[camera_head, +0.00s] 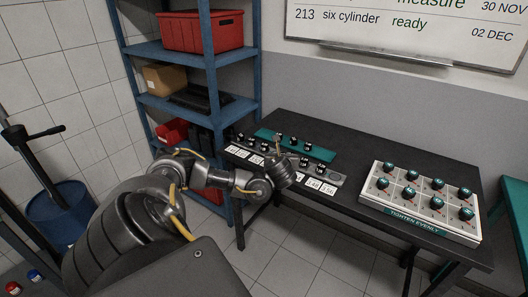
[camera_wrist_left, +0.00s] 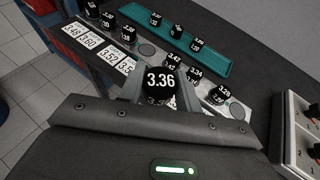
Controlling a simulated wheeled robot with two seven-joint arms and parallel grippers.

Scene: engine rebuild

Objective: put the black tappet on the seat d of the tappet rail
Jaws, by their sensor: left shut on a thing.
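My left gripper (camera_head: 278,150) is shut on a black tappet (camera_wrist_left: 160,84) marked 3.36, held upright between the fingers in the left wrist view. It is over the middle of the grey tappet rail (camera_head: 335,180); the height gap is not clear. The rail holds several black tappets, among them ones marked 3.42 (camera_wrist_left: 174,60), 3.34 (camera_wrist_left: 194,74) and 3.28 (camera_wrist_left: 219,95). One bare round seat (camera_wrist_left: 147,50) lies left of the 3.42 tappet, another (camera_wrist_left: 237,110) at the rail's right end. No seat letters are legible. My right gripper is out of view.
White number cards (camera_wrist_left: 90,42) lie along the rail's near side. A teal tray (camera_head: 318,153) with several tappets lies behind it. A white block (camera_head: 376,202) with several dark-topped pieces stands right on the black table (camera_head: 345,145). A blue shelf (camera_head: 215,75) stands at left.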

